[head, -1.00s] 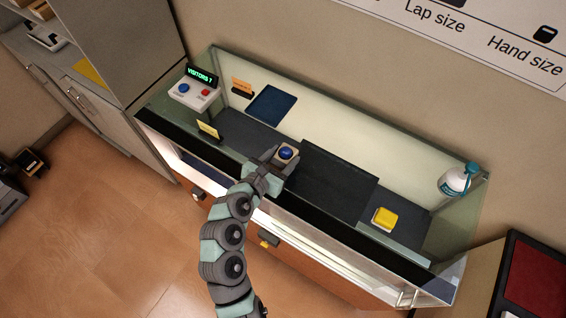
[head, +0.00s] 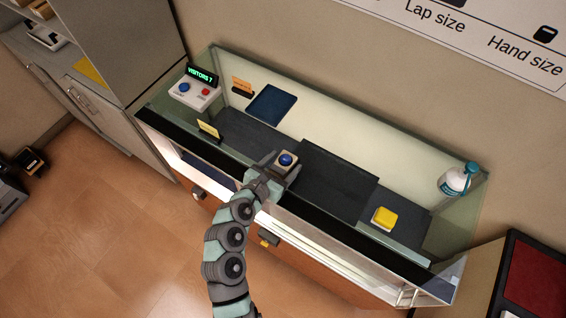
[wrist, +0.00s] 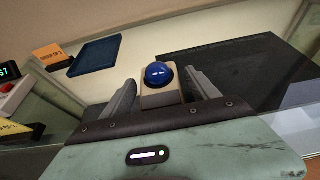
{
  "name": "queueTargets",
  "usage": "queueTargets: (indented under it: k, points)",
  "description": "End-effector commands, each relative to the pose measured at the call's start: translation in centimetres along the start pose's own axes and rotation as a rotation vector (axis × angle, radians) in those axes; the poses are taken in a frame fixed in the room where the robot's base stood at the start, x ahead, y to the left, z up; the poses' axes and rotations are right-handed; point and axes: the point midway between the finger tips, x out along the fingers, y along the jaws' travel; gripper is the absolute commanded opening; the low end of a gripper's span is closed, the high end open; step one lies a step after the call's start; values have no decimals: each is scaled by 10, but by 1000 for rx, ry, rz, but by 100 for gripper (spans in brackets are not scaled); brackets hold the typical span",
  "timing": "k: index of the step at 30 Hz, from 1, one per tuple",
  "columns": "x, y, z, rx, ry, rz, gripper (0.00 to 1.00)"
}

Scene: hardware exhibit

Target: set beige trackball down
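The beige trackball (head: 286,160), a small beige block with a blue ball on top, sits upright on the dark floor of the glass display case, just left of a raised black panel (head: 335,182). My gripper (head: 282,166) reaches in over the case's front edge. Its fingers stand on either side of the trackball, spread open with narrow gaps. In the wrist view, the trackball (wrist: 160,92) stands between the two open fingers; its lower front is hidden by my gripper's body.
A yellow-topped device (head: 384,218) lies at the right, with a white and teal bottle (head: 457,180) near the right end. A navy mat (head: 272,105), an orange card (head: 242,86), a yellow card (head: 208,129) and a visitor counter box (head: 196,92) are at the left.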

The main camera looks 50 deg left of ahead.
Motion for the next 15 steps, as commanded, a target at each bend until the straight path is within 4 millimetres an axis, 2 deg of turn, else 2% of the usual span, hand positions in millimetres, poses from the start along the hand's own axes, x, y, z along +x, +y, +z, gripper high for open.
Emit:
queueTargets:
  k: [11,15]
  points:
    - [-2,0,4,3,0,0,74]
    - [-18,1,2,-2,-1,2,74]
